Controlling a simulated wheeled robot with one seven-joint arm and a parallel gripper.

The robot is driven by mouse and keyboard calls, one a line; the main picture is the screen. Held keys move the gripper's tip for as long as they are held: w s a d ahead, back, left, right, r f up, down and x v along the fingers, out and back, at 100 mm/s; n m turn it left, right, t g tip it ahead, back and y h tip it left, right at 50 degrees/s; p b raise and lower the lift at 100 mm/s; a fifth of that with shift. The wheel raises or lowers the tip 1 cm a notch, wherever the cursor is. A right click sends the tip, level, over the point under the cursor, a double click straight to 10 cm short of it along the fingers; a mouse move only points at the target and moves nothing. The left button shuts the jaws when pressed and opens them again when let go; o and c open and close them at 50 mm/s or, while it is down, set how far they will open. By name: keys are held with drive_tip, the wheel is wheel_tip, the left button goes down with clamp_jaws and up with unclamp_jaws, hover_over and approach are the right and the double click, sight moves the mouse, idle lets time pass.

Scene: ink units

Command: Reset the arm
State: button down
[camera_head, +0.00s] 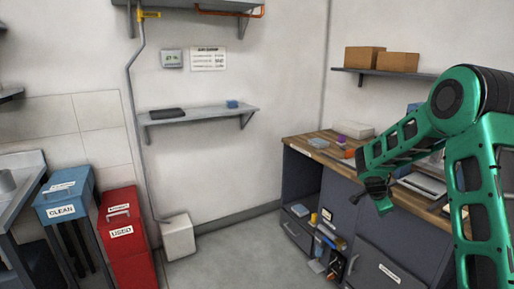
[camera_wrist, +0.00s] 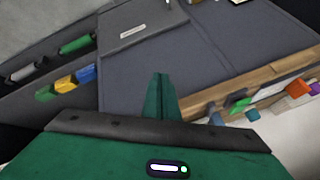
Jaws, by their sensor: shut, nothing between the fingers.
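My green arm (camera_head: 410,135) reaches in from the right side of the head view, bent at the elbow. I cannot tell how near the fingers are to the cabinet.
A blue bin (camera_head: 62,200) marked CLEAN and a red bin (camera_head: 122,235) marked USED stand at the left. A wall shelf (camera_head: 198,113) is at the back. The floor between (camera_head: 235,255) is clear.

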drive_tip(key=s+d+r+n+g+y, duration=0.15)
drive_tip(key=s+r, duration=0.25)
drive_tip(key=s, duration=0.4)
drive_tip(key=s+r+n, duration=0.2)
drive_tip(key=s+r, duration=0.2)
drive_tip(key=s, duration=0.4)
drive_tip(key=s+d+r+n+g, duration=0.1)
drive_tip(key=s+r+n, duration=0.15)
drive_tip(key=s, duration=0.55)
drive_tip(key=s+a+n+g+y, duration=0.1)
drive_tip(key=s+a, duration=0.3)
drive_tip(key=s, duration=0.8)
drive_tip(key=s+a+r+n+g+y, duration=0.1)
drive_tip(key=s+a+n+y, duration=0.2)
drive_tip(key=s, duration=1)
drive_tip(key=shift+a+r+n, duration=0.25)
drive_tip(key=shift+a+n, duration=0.4)
drive_tip(key=shift+n, duration=0.05)
